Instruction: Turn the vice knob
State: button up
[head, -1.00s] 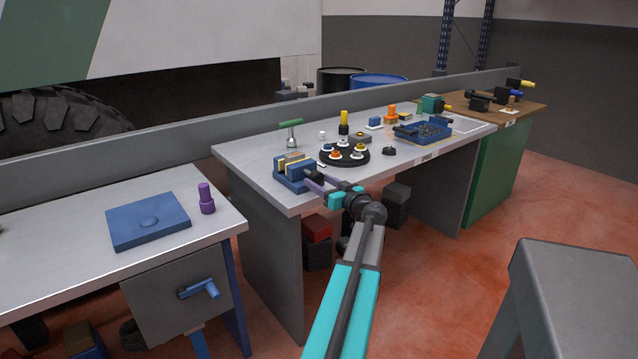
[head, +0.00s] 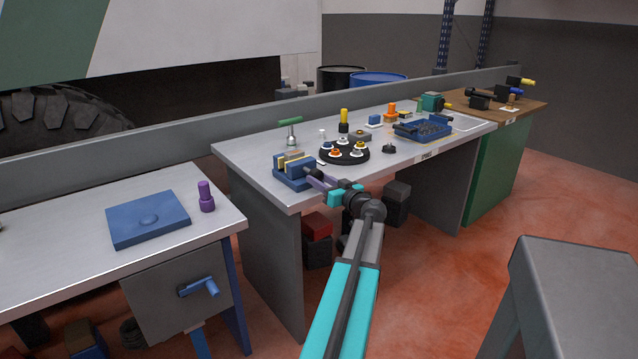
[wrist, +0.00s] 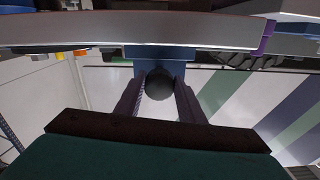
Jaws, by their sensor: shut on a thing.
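The blue vice (head: 297,180) stands at the near left edge of the grey workbench, with tan-faced jaws. Its dark round knob (head: 313,171) faces me. My gripper (head: 318,180) is at the knob from the front, with purple fingers. In the wrist view, my gripper (wrist: 160,95) is shut on the dark knob (wrist: 159,84), one finger on each side. The blue vice body (wrist: 150,56) shows behind the knob; the rest of the vice is mostly hidden there.
A dark round tray (head: 345,154) with several coloured pieces lies right of the vice. A green-handled tool (head: 290,128) stands behind it. A left bench (head: 90,250) and a grey stool (head: 575,270) stand nearby.

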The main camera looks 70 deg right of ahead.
jog(key=shift+w+b, duration=0.3)
jog(key=shift+m+b, duration=0.75)
jog(key=shift+m, duration=0.25)
jog(key=m+b, duration=0.1)
jog(key=m, duration=0.2)
jog(key=shift+r+b, duration=0.15)
jog(key=shift+b, duration=0.15)
jog(key=m, duration=0.3)
jog(key=shift+w+a+r, duration=0.1)
jog(key=shift+r, duration=0.05)
jog(key=shift+r+m, duration=0.1)
jog(key=shift+m, duration=1.7)
jog(key=o, duration=1)
jog(key=shift+o, duration=0.2)
